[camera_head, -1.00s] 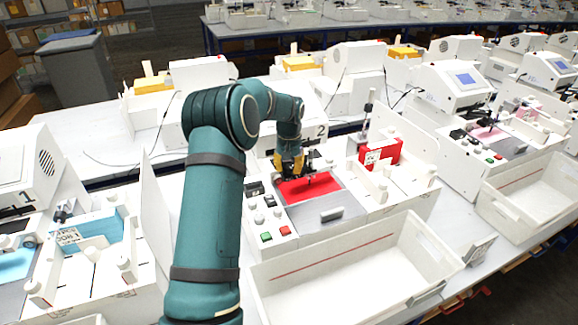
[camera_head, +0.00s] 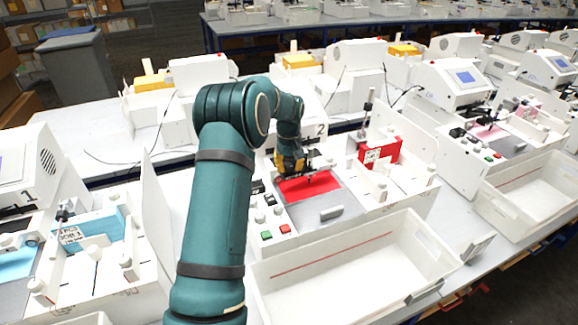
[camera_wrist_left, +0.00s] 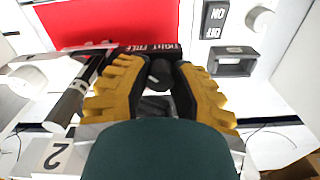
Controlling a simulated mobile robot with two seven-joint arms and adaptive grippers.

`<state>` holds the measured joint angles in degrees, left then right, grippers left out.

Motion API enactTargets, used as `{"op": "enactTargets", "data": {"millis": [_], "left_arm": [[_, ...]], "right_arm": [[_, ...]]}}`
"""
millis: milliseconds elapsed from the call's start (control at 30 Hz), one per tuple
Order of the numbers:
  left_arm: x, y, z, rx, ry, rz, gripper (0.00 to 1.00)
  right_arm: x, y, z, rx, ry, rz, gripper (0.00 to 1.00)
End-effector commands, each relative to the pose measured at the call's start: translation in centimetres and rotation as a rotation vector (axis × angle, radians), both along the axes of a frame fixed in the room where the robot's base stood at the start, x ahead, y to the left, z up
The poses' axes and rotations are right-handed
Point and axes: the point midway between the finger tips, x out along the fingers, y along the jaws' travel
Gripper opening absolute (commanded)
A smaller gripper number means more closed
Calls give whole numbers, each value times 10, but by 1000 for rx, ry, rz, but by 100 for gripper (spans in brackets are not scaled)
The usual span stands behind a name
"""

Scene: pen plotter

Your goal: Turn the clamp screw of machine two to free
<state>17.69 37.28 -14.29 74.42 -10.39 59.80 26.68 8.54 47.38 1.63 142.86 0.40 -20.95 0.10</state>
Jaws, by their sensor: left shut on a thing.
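Machine two, with its "2" label (camera_head: 320,130), stands in the middle of the head view. It has a red sheet (camera_head: 308,187) on its bed. My left gripper (camera_head: 291,168) is over the back left of the bed, at the sheet's rear edge. In the left wrist view its yellow fingers are shut on the dark clamp screw (camera_wrist_left: 160,76), one finger on each side. Behind the screw lies a dark strip (camera_wrist_left: 150,48) with partly hidden lettering that seems to read TIGHT and FREE. The screw's exact angle is hard to tell. My right gripper is not in view.
In the left wrist view a rod (camera_wrist_left: 72,100) lies left of the fingers and an ON/OFF switch (camera_wrist_left: 214,20) to the right. Machine one (camera_head: 25,170) stands left.

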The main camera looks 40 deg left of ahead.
Motion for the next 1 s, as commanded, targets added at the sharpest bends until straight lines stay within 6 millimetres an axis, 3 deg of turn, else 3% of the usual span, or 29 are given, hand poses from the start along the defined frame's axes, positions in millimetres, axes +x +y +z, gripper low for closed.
{"op": "enactTargets", "data": {"millis": [200,233,300,700,867,1000], "left_arm": [[0,0,-1,-1,1,1,0],[0,0,-1,-2,1,1,33],[0,0,-1,-2,1,0,58],[0,0,5,0,0,0,59],[0,0,26,1,-2,0,59],[1,0,55,1,-3,-1,59]], "right_arm": [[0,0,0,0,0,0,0],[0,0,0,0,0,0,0],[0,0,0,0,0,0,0],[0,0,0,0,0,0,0],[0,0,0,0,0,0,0],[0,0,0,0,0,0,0]]}}
